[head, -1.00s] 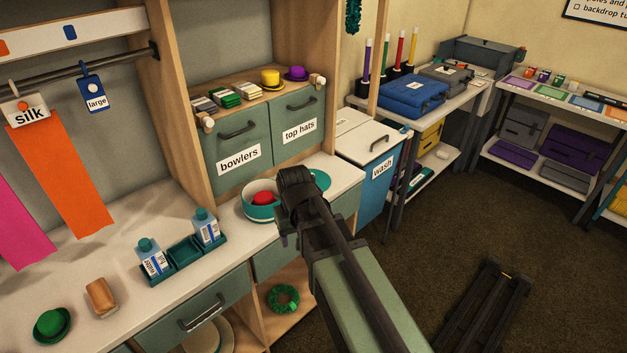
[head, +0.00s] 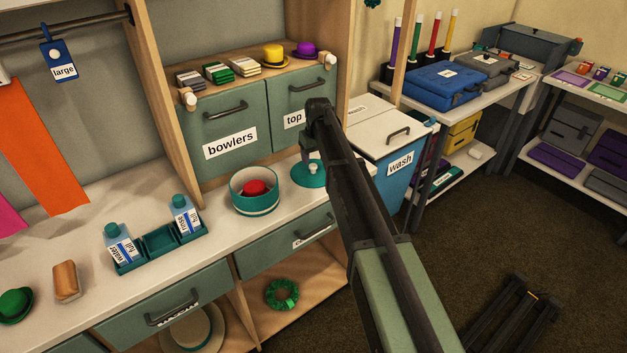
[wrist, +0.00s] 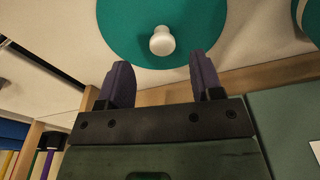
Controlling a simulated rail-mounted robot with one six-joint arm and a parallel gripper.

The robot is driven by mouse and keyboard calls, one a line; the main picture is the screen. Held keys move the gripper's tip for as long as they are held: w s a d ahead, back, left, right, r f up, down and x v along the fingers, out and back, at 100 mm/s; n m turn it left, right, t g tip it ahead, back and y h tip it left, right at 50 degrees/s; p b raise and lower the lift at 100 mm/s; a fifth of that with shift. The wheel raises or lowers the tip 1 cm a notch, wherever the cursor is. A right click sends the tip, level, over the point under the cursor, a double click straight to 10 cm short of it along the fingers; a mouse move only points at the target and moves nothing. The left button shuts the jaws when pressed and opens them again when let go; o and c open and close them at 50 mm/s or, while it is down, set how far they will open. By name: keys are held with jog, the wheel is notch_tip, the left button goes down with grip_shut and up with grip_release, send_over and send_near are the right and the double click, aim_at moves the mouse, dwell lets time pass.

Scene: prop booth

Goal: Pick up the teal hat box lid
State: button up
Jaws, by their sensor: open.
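The teal hat box lid (head: 308,176) is a flat round disc with a white knob, lying on the white counter right of the hat box. In the wrist view the lid (wrist: 215,35) fills the top middle, and its white knob (wrist: 162,40) sits just beyond and between my fingertips. My gripper (wrist: 160,80) is open and empty, its two purple-grey fingers apart. In the head view my arm hides part of the lid's right side. The open teal hat box (head: 255,193) with a white band stands to the left, a red hat (head: 255,188) inside it.
The "top hats" drawer front (head: 300,108) and "bowlers" drawer front (head: 228,135) rise behind the lid. A teal bottle caddy (head: 160,243) and a brown brush-like block (head: 66,281) stand further left. The "wash" bin (head: 385,170) is to the right.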

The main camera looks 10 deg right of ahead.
aim_at(313, 165)
jog(key=f+b, duration=0.5)
jog(key=shift+w+a+f, duration=0.15)
jog(key=shift+w+a, duration=0.1)
jog(key=shift+w, duration=0.05)
jog(key=shift+r, duration=0.25)
jog(key=c, duration=1)
jog(key=shift+o, duration=0.2)
jog(key=shift+r, duration=0.1)
